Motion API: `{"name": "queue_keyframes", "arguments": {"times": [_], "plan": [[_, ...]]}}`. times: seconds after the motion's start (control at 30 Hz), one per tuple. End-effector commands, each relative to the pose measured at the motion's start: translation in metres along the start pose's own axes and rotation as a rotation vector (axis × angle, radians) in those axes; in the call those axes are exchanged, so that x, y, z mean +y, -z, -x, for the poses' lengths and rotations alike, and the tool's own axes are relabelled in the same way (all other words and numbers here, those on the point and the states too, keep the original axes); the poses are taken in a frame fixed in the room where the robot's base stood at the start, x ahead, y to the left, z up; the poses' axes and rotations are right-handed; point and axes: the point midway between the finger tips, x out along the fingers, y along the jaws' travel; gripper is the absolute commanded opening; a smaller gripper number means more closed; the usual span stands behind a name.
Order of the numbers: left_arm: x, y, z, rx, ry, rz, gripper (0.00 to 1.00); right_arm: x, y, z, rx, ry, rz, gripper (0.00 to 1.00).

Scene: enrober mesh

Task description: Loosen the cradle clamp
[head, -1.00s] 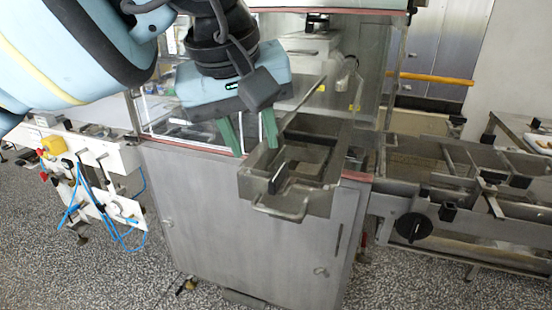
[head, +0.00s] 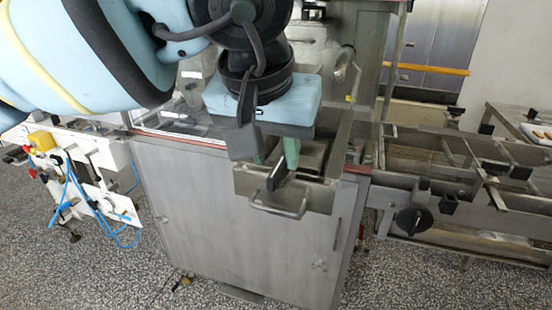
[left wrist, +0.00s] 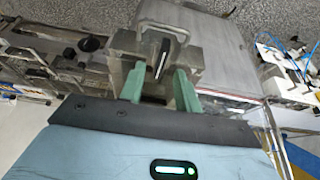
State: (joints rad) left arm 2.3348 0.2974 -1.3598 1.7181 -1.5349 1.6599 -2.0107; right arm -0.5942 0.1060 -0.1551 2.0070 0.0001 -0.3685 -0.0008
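A black bar-shaped handle (head: 278,174), which looks like the cradle clamp's handle, stands at the front of a metal cradle (head: 315,197) with a wire loop on its near side. My left gripper (head: 275,160) is above the cradle, pointing down, its two green fingers apart. In the left wrist view the handle (left wrist: 161,58) shows in the gap between the fingertips (left wrist: 160,76), with clear space on both sides. I see no contact. The gripper body hides the back of the cradle in the head view. My right gripper is not in view.
The cradle sticks out from a grey metal cabinet (head: 235,220). A conveyor frame with a round black knob (head: 412,222) is to the right. A white panel with blue hoses (head: 85,165) is to the left. The speckled floor in front is clear.

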Motion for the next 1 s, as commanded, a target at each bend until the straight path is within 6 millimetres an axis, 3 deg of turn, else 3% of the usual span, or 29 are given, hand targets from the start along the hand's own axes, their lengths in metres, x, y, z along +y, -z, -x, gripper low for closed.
{"name": "queue_keyframes", "arguments": {"times": [0.2, 0.53, 0.8, 1.0], "plan": [[0.000, 0.000, -0.021, 0.000, 0.001, 0.001, 0.33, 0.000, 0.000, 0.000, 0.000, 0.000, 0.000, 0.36], [0.000, 0.000, -0.025, 0.001, 0.001, 0.001, 0.33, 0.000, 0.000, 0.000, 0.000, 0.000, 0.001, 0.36], [0.000, 0.000, -0.025, 0.000, 0.001, 0.001, 0.00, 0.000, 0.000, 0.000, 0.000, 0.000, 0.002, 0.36], [0.000, 0.000, -0.025, 0.000, 0.001, 0.003, 0.00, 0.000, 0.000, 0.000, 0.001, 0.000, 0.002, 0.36]]}}
